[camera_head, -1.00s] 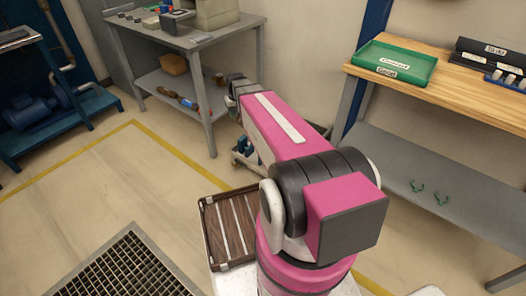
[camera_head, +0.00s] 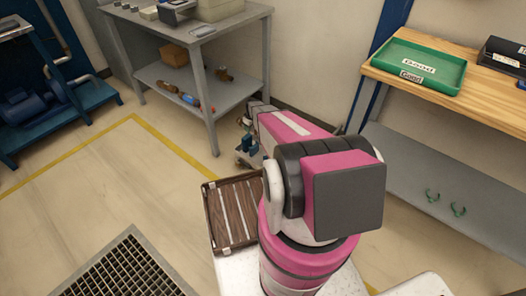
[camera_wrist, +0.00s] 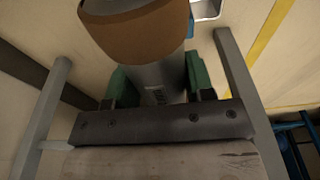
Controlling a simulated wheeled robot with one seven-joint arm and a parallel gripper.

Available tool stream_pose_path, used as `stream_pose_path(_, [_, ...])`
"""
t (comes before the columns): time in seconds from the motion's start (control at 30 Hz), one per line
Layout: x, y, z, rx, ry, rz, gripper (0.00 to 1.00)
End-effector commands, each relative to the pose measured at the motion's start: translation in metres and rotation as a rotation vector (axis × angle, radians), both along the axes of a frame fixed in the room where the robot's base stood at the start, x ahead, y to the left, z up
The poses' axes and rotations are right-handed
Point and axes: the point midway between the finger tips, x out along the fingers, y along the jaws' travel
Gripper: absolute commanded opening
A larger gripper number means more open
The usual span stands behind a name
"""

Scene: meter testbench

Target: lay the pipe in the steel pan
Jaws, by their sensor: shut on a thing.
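In the wrist view, my gripper (camera_wrist: 160,85) is shut on the pipe (camera_wrist: 158,78), a grey cylinder with a wide brown end toward the top of the picture. Green finger pads press on both sides of it. In the head view my own arm hides most of the gripper, and I cannot make out the held pipe there. The corner of a bright metal thing (camera_wrist: 207,9) shows at the top edge of the wrist view, beyond the pipe. It may be the steel pan, but too little shows to tell.
A grey bench (camera_head: 190,35) stands at the back, with several fittings and a cardboard box (camera_head: 173,54) on its lower shelf. A wooden bench (camera_head: 480,92) at right bears a green tray (camera_head: 415,68). A brown slatted tray (camera_head: 207,215) is beside my arm.

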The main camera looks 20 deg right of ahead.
Motion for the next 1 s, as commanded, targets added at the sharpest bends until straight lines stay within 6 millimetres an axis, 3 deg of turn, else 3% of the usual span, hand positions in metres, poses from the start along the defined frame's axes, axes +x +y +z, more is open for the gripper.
stream_pose_path(0.17, [-0.014,-0.008,-0.013,0.001,0.002,0.003,0.05])
stream_pose_path(0.7, [-0.095,-0.050,-0.067,0.002,0.001,0.001,0.05])
stream_pose_path(1.0, [-0.102,-0.055,-0.081,0.000,-0.001,0.004,0.05])
